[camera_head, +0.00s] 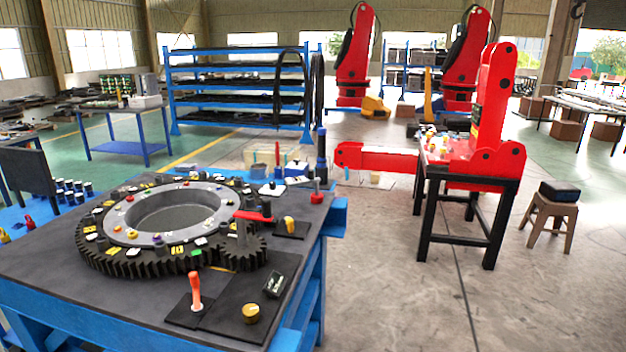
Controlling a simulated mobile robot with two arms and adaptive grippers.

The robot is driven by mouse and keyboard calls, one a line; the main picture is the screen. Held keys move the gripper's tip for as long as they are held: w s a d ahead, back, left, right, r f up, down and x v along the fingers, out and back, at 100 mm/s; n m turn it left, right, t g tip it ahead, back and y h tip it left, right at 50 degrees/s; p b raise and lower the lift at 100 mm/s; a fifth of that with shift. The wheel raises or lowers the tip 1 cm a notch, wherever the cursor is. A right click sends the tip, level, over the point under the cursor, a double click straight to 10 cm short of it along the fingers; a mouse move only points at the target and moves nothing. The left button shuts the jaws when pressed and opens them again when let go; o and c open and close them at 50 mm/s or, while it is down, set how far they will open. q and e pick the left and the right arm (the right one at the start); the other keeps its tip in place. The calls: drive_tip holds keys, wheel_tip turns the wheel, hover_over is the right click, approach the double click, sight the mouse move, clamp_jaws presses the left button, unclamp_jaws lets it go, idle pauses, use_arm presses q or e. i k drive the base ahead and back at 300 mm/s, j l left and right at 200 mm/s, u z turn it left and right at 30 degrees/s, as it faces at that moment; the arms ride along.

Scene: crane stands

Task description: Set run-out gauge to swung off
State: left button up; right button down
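A large dark toothed ring (130,262) lies on the workbench, with a grey inner ring (190,233) on it. A small dark pinion gear (243,254) sits at its right front edge. A short red arm (254,216) on an upright post stands above this pinion and points right, away from the ring's middle. No part is clearly labelled as the run-out gauge; this red arm may belong to it, but I cannot tell. A small black box (275,285) with a light marking lies at the bench's front right. Neither of my grippers is in view.
The grey-topped bench (60,262) also carries an orange-handled lever (195,292), a yellow knob (250,312), another yellow knob (290,225) and a red-topped control (317,192). A red crane arm (385,160) on a black stand (467,241) is at right. Floor between is mostly clear.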

sight(291, 182)
drive_tip(key=i+l, duration=0.7)
drive_tip(key=i+u, duration=0.1)
drive_tip(key=u, duration=1.5)
